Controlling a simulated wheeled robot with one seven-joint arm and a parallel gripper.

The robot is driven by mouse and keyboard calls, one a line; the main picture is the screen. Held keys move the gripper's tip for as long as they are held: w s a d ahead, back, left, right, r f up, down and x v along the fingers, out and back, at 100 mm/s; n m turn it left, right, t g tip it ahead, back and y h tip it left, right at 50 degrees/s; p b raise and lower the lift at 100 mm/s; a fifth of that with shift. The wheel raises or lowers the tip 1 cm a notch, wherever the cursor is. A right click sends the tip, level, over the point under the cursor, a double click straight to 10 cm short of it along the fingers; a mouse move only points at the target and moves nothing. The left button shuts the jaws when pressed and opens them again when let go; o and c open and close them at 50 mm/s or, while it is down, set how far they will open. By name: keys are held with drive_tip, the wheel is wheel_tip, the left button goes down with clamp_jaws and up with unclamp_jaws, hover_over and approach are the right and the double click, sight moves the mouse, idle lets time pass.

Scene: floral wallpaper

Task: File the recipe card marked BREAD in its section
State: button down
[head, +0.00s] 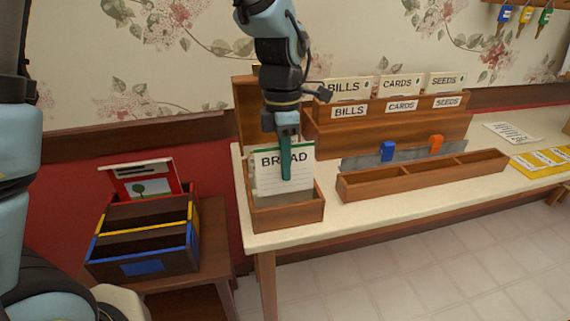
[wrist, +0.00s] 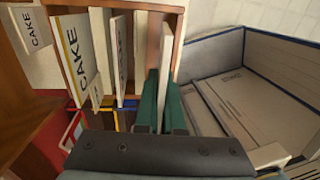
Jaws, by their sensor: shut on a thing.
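My gripper (head: 287,172) is shut on the upright white BREAD card (head: 268,180), which has a green top edge. The card is at the open wooden recipe box (head: 288,217) on the left end of the table, its lower part at or inside the box. In the wrist view the card (wrist: 165,50) shows edge-on between the teal fingers (wrist: 163,98). Left of it in the box (wrist: 70,35) stand several cards or dividers, including a large one marked CAKE (wrist: 80,58). I cannot tell whether the card touches the bottom.
A rack (head: 390,125) holds BILLS, CARDS and SEEDS cards behind. A long low wooden tray (head: 420,180) stands right of the box. A coloured crate (head: 145,240) sits on a low stand at left. A grey bin with envelopes (wrist: 235,100) shows beside the box.

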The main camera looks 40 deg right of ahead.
sight(285, 187)
drive_tip(key=shift+f, duration=0.2)
drive_tip(key=shift+f+b, duration=1.75)
drive_tip(key=shift+f, duration=1.45)
drive_tip(key=c, duration=1)
unclamp_jaws()
drive_tip(key=shift+w, duration=0.1)
drive_tip(key=shift+o, duration=0.2)
drive_tip(key=shift+w+d+r, duration=0.1)
drive_tip(key=shift+r, duration=0.15)
wheel_tip(285, 187, up, 10)
drive_tip(key=shift+w+d+r+b, duration=0.15)
drive_tip(key=shift+w+b, duration=0.2)
drive_tip(key=shift+b, duration=0.05)
